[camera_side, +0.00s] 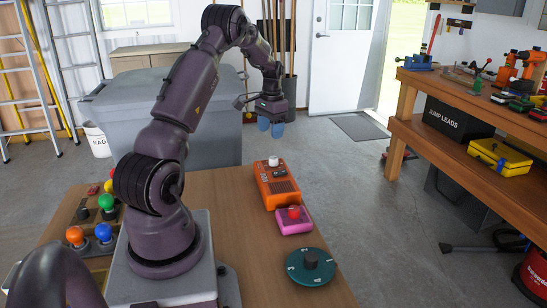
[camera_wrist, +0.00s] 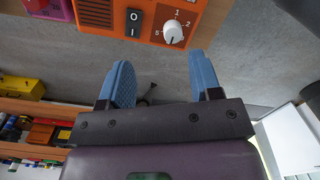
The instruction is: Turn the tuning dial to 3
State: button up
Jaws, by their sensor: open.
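An orange box (camera_side: 277,187) stands on the wooden table and carries a white knob (camera_side: 273,161) at its far end. In the wrist view the white dial (camera_wrist: 174,31) sits on the orange face, with 1, 2 and 5 legible around it. A dark line on the dial points toward its lower side; the number there is unclear. My gripper (camera_side: 270,128) is open and empty, raised above the box's far end and apart from the dial. In the wrist view the blue fingers of my gripper (camera_wrist: 164,75) are spread wide below the dial.
A black rocker switch (camera_wrist: 134,21) sits beside the dial. A pink box with a red button (camera_side: 294,216) and a green numbered disc with a dark knob (camera_side: 311,265) stand nearer on the table (camera_side: 255,235). Colored buttons (camera_side: 104,232) are at left. A workbench (camera_side: 440,95) is at right.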

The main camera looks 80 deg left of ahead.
aim_at(274, 158)
jog(key=f+m, duration=0.1)
jog(key=f, duration=0.2)
jog(key=w+a+f, duration=0.1)
jog(key=f, duration=0.3)
jog(key=a+f+m, duration=0.1)
jog(key=f, duration=0.3)
jog(key=shift+w+a+f+m, duration=0.15)
jog(key=shift+w+a+m, duration=0.1)
jog(key=shift+w+m, duration=0.05)
jog(key=c, duration=0.9)
